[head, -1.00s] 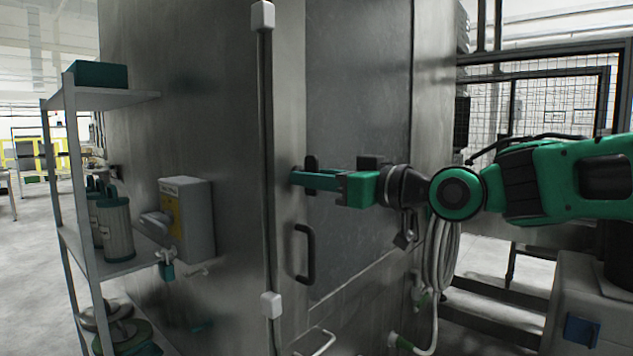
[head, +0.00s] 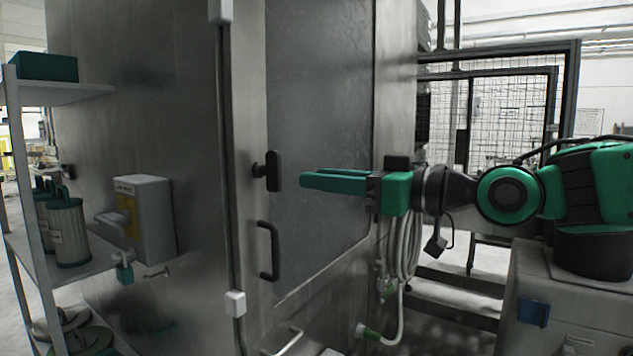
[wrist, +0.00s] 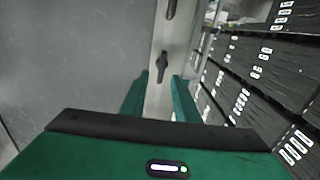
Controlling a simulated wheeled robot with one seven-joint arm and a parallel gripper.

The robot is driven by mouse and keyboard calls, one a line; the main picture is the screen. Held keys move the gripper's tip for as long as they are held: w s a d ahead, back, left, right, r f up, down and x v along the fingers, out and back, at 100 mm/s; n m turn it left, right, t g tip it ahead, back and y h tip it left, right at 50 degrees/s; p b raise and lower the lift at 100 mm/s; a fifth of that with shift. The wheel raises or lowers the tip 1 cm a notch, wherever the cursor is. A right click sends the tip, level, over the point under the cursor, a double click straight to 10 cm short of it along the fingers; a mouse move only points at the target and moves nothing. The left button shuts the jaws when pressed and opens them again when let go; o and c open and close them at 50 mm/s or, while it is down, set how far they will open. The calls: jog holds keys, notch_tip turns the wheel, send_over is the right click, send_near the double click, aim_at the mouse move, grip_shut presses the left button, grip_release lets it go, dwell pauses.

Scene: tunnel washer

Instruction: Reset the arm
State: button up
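My green gripper (head: 303,180) is held level in front of the grey metal door (head: 325,120) of the washer. Its fingers point left, and their tips appear a little right of the black latch handle (head: 274,171), with a gap between. In the wrist view the two fingers (wrist: 161,90) stand apart with nothing between them. Beyond them a pale frame strip carries the black latch handle (wrist: 161,67). The door looks closed against its frame in the head view.
A black pull handle (head: 270,250) sits below the latch. A grey wall box (head: 146,215) and a shelf (head: 75,95) with green canisters (head: 68,232) stand at left. A coiled hose (head: 400,250) hangs below my arm. Mesh fencing (head: 505,115) stands behind.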

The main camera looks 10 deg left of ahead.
jog(key=w+d+f+m+t+h, duration=0.2)
jog(key=w+d+f+m+h, duration=0.3)
jog(key=d+f, duration=0.7)
jog(key=s+d+f+m+g+h, duration=0.15)
jog(key=d+f+h, duration=0.35)
jog(key=d, duration=0.5)
jog(key=s+d+f+m+h, duration=0.1)
jog(key=d+f+m+h, duration=0.2)
jog(key=d+f, duration=0.45)
jog(key=s+d+f+m+g+h, duration=0.3)
jog(key=s+d+f+m, duration=0.2)
jog(key=s+d, duration=0.6)
jog(key=s+d+f+m+g, duration=0.2)
jog(key=s+d, duration=0.2)
jog(key=s, duration=0.3)
jog(key=s+d+f+m+g, duration=0.2)
jog(key=s+d, duration=0.3)
jog(key=s, duration=0.3)
jog(key=shift+d+f+m+g, duration=0.15)
jog(key=shift+f+m+g, duration=0.2)
jog(key=shift+f+m, duration=0.45)
jog(key=shift+w+f+h, duration=0.3)
jog(key=shift+w, duration=0.25)
